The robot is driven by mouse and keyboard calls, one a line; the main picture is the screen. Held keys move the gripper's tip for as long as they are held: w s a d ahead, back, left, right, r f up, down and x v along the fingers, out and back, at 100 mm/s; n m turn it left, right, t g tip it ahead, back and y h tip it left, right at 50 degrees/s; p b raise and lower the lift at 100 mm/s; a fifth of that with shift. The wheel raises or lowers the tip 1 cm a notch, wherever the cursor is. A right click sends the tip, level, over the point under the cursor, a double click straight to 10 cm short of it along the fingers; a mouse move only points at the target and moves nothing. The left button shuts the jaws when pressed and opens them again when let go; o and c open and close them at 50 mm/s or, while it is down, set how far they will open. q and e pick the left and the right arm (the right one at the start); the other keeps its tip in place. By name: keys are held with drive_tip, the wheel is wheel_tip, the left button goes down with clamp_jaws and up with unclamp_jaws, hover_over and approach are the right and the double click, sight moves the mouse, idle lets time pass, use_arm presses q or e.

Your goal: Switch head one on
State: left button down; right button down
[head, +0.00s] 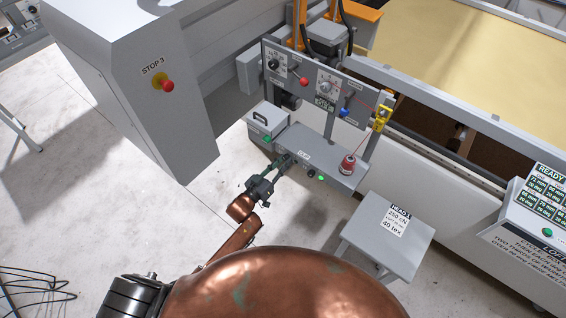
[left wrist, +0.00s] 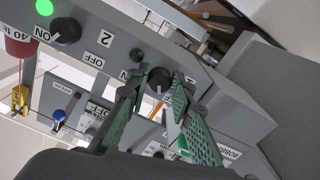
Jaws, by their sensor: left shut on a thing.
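A grey switch box (head: 330,178) stands below the upright panel. My left gripper (head: 284,162) reaches its front from the left. In the left wrist view my green fingers (left wrist: 157,88) close around a black rotary knob (left wrist: 159,78) with a white pointer mark. A small dark lamp (left wrist: 136,55) sits beside this knob and looks unlit. A second black knob (left wrist: 67,29), marked ON and OFF with a 2 near it, stands apart from the fingers, beside a lit green lamp (left wrist: 44,7). The held knob's own lettering is mostly hidden. My right gripper is out of view.
A red thread cone (head: 347,164) stands on the box. Behind is a panel (head: 318,84) with dials and red and blue knobs. A stool-like stand with a HEAD 1 card (head: 399,219) is to the right. The STOP 3 cabinet (head: 125,75) is at left. Floor between is clear.

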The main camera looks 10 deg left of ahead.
use_arm(q)
drive_tip(key=shift+m, duration=0.4)
drive_tip(key=m+b, duration=0.1)
drive_tip(key=m, duration=0.4)
drive_tip(key=shift+a+m, duration=0.1)
drive_tip(key=shift+m, duration=0.2)
drive_tip(key=m+b, duration=0.2)
drive_tip(key=m, duration=0.3)
drive_tip(key=shift+m, duration=0.4)
drive_tip(key=c, duration=1.7)
unclamp_jaws()
drive_tip(key=shift+a, duration=0.1)
drive_tip(key=v, duration=1.2)
drive_tip(key=shift+r, duration=0.1)
